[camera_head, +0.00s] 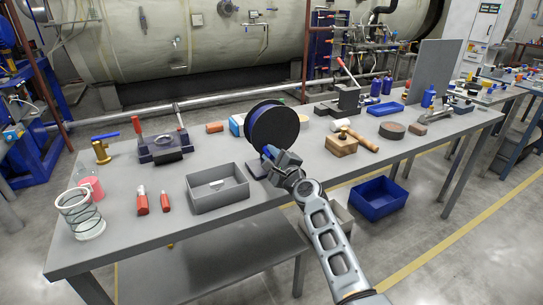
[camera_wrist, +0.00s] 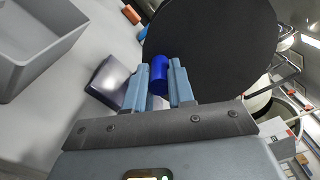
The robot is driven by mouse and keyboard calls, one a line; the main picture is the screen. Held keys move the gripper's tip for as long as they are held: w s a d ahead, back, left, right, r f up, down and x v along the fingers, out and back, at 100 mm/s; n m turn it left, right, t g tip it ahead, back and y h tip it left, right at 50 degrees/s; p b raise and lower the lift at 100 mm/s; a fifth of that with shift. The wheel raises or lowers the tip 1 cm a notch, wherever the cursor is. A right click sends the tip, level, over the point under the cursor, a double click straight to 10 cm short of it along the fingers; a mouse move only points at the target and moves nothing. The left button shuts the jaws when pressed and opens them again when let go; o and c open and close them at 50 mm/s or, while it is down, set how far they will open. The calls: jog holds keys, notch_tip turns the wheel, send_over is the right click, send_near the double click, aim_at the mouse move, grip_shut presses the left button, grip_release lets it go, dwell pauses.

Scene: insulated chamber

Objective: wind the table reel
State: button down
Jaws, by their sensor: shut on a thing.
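The table reel (camera_head: 272,126), a large black disc with a blue edge, stands upright on the grey table. In the wrist view the reel's black face (camera_wrist: 210,35) fills the upper middle. A blue crank handle (camera_wrist: 158,75) sticks out from the face near its lower left. My gripper (camera_head: 268,153) is at the reel's near lower side. In the wrist view my gripper (camera_wrist: 158,85) is shut on the blue handle, with one finger on each side. The reel's base is partly hidden behind my gripper.
A grey open bin (camera_head: 218,188) stands left of the reel; it also shows in the wrist view (camera_wrist: 60,60). A wooden block (camera_head: 341,146) and a mallet (camera_head: 362,140) lie to the right. Red-handled tools (camera_head: 142,203) lie at the left. A blue crate (camera_head: 379,200) is below the table.

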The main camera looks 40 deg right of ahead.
jog(key=c, duration=1)
grip_release()
jog(key=shift+o, duration=0.2)
jog(key=p+v, duration=0.1)
jog(key=v, duration=0.6)
jog(key=shift+s, duration=0.4)
jog(key=shift+a, duration=0.15)
jog(key=s+a+f+n+g+y, duration=0.1)
jog(key=s+a+f+n, duration=0.1)
jog(key=s+a+n, duration=0.45)
jog(key=s+a+f+n, duration=0.2)
jog(key=s+f+n, duration=0.1)
jog(key=s, duration=0.7)
jog(key=s+a+f+n+g+y, duration=0.1)
jog(key=s+a+f+n, duration=0.1)
jog(key=s+a+n, duration=0.5)
jog(key=s+a+r+n+y, duration=0.1)
jog(key=s+a+r+n, duration=0.2)
jog(key=s, duration=0.4)
jog(key=s+a+r+n+y, duration=0.1)
jog(key=s+a+r+n, duration=0.2)
jog(key=s, duration=0.4)
jog(key=s+a+r+n+y, duration=0.1)
jog(key=s+a+r+n, duration=0.2)
jog(key=s, duration=0.4)
notch_tip(320, 180, up, 2)
jog(key=shift+r+n+g, duration=0.2)
jog(key=shift+n+g, duration=0.1)
jog(key=shift+n, duration=0.45)
